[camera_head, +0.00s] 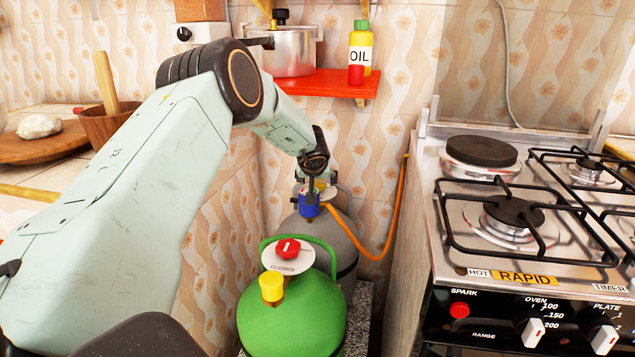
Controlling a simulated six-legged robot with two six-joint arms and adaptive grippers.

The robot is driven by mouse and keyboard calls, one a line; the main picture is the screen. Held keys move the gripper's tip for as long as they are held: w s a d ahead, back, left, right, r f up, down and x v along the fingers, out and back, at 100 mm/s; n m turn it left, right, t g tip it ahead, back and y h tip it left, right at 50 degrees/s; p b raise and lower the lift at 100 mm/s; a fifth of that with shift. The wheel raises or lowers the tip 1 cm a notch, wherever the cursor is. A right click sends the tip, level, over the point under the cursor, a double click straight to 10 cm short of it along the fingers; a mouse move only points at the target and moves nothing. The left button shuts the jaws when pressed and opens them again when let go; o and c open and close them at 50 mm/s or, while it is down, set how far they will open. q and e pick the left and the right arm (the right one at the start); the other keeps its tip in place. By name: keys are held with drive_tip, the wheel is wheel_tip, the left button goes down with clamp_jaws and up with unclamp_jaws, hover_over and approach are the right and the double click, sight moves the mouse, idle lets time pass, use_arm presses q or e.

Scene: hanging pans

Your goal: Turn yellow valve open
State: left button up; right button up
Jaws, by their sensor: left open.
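A green gas cylinder (292,322) stands low in the middle of the view. A yellow valve (271,288) sits on its upper left side. A red knob (288,248) is on a white disc marked CLOSED (283,263) behind the yellow valve. Behind it stands a grey cylinder (338,240) with a blue valve (309,204). My left gripper (313,182) is small and dark, above the blue valve and well behind the yellow one. It is open, and its fingertips are hard to make out. I cannot tell whether it touches the blue valve. My right gripper is not in view.
An orange hose (397,215) runs from the grey cylinder up the wall beside the stove (450,257). A red shelf (330,86) with a pot (290,52) and an OIL bottle (360,58) hangs above. A wooden bowl (103,128) stands on the left counter.

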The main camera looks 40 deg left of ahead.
use_arm(q)
drive_tip(key=shift+w+f, duration=0.1)
drive_tip(key=shift+f, duration=0.05)
drive_tip(key=shift+c, duration=0.3)
drive_tip(key=c, duration=1.1)
